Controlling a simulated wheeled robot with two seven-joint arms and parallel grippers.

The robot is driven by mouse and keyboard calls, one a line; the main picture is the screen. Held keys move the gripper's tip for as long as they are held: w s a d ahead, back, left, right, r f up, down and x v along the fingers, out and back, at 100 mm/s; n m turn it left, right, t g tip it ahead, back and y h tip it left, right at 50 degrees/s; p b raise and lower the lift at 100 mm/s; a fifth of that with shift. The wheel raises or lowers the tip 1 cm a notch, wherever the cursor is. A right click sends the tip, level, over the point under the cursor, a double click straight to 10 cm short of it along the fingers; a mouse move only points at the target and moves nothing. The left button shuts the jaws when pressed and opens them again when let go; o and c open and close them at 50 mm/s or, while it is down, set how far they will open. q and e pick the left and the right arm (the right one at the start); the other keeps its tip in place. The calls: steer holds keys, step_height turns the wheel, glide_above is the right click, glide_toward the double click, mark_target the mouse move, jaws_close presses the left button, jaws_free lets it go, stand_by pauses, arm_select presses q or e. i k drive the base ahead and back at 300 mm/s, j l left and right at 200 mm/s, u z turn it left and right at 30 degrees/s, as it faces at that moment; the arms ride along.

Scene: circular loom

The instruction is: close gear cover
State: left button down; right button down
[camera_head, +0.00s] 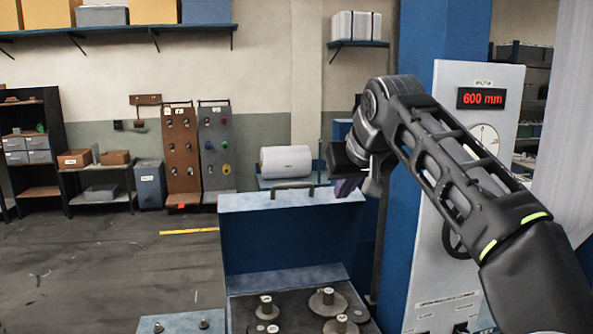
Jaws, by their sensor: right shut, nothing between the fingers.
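The gear cover (288,236) is a blue lid standing upright, swung open behind the gears. A dark handle (293,187) sits on its top edge. Below and in front of it lie several grey gears (328,301) with raised hubs, uncovered in a dark tray. My right gripper (348,188) comes in from the right and points down at the cover's top right corner, right of the handle. It is shut and empty. I cannot tell whether it touches the cover. My left gripper is not in view.
A grey control panel (427,270) with a red "600 mm" display (482,98) stands to the right beside a blue column (413,40). A white roll (285,162) rests behind the cover. The floor (110,270) on the left is clear.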

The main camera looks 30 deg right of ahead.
mark_target(273, 239)
steer(key=i+l, duration=0.25)
steer(key=i, duration=0.25)
steer(key=i+l, duration=0.3)
steer(key=i, duration=0.25)
